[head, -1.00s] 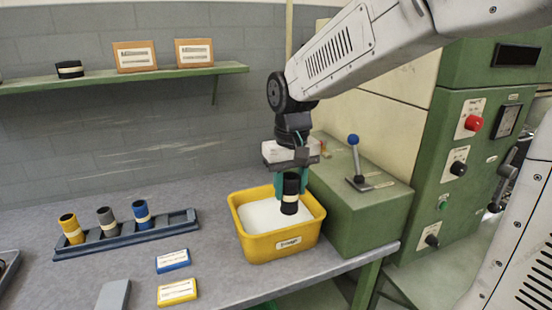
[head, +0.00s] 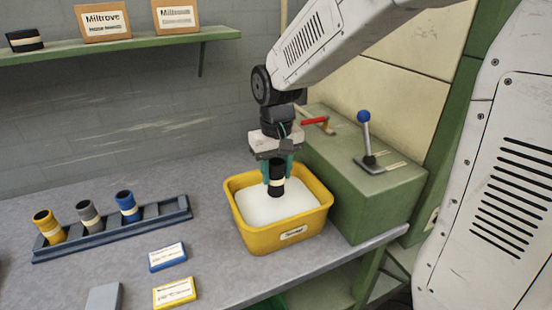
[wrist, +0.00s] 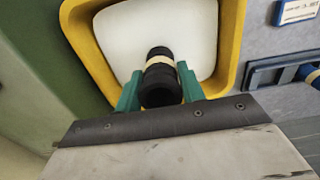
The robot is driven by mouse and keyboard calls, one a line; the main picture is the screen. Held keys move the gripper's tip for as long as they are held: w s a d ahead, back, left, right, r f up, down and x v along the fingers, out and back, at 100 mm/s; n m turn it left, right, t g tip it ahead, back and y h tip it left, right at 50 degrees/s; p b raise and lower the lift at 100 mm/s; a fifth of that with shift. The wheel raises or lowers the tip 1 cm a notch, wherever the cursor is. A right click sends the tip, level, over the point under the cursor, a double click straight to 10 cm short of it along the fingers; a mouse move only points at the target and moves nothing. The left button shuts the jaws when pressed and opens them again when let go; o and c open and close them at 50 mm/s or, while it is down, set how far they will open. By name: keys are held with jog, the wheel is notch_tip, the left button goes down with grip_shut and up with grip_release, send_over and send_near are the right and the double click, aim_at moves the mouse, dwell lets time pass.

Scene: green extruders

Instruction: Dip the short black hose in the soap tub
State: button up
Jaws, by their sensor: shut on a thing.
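The short black hose (head: 277,186) with a cream band is held upright between the green fingers of my gripper (head: 277,172). The soap tub (head: 283,240) is a yellow bin with white soap (head: 270,207) inside, on the grey bench. The hose is over the tub's opening, its lower end at or just above the white surface; I cannot tell if it touches. In the wrist view, the hose (wrist: 160,82) sits between both fingertips of my gripper (wrist: 160,90), with the white soap (wrist: 125,35) behind it and the yellow rim (wrist: 88,55) around.
A green machine box (head: 365,200) with a blue-knobbed lever (head: 365,140) stands close right of the tub. A rack (head: 110,228) with yellow, grey and blue hoses is at left. Blue (head: 167,257) and yellow (head: 175,292) labels lie in front. A shelf (head: 120,46) holds another black hose (head: 25,40).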

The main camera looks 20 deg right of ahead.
jog(key=shift+f, duration=3.15)
notch_tip(320, 180, up, 12)
jog(key=shift+r, duration=0.15)
